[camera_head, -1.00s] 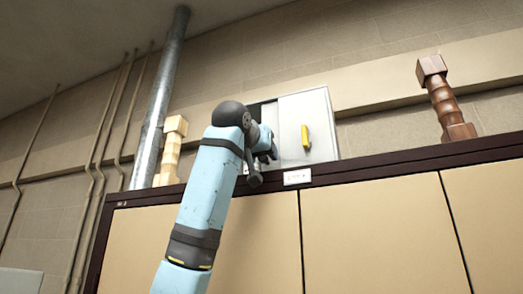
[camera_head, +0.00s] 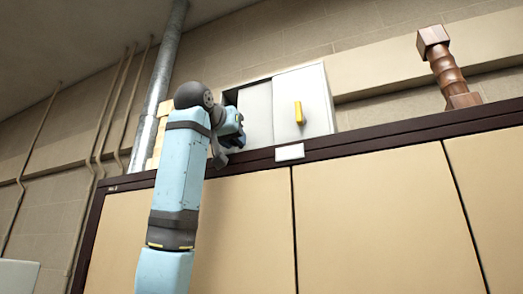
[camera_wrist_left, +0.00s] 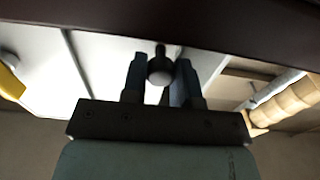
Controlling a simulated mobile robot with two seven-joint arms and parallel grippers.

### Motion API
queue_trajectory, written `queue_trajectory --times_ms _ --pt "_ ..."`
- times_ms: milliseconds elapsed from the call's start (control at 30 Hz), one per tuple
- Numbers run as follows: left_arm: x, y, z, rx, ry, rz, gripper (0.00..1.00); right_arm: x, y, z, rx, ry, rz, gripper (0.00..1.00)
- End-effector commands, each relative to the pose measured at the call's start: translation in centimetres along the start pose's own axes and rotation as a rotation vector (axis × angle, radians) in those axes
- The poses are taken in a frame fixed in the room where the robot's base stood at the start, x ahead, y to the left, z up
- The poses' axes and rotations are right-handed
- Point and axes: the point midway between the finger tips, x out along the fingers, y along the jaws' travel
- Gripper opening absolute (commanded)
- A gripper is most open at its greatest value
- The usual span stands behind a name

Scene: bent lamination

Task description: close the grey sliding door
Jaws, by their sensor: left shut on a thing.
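The grey sliding door (camera_head: 257,112) is the left panel of a small wall cabinet. It also shows in the left wrist view (camera_wrist_left: 103,62). A dark gap stays open along its left side, and its right part runs beside the panel with the yellow handle (camera_head: 299,113). My left gripper (camera_head: 236,120) is at the left part of the door. In the left wrist view its two fingers (camera_wrist_left: 160,75) are shut on a round knob (camera_wrist_left: 160,70) in front of the door. The arm hides the cabinet's lower left corner. My right gripper is not in view.
The cabinet stands above a long dark ledge (camera_head: 400,136) over tan panels (camera_head: 370,210). A white label (camera_head: 290,152) is on the ledge. A turned wooden piece (camera_head: 447,70) stands at right. A pale wooden piece (camera_head: 158,140) and a metal pipe (camera_head: 165,80) are close left of my arm.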

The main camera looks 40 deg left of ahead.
Motion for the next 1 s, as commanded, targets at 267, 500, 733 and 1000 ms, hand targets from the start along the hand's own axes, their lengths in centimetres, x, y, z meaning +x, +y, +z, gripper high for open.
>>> queue_trajectory --times_ms 267,500,733,1000 --pt "0.7 -4.7 0.2 0.001 -0.013 -0.003 0.0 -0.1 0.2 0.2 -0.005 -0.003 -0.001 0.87" --pt "0.7 -5.0 0.3 0.002 -0.013 -0.003 0.0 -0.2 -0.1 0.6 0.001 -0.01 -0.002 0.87" --pt "0.7 -4.9 0.3 0.002 -0.013 -0.003 0.52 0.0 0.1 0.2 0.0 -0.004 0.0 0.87" --pt "0.6 -4.9 0.2 0.002 -0.011 -0.002 0.52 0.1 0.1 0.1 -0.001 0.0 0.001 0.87"
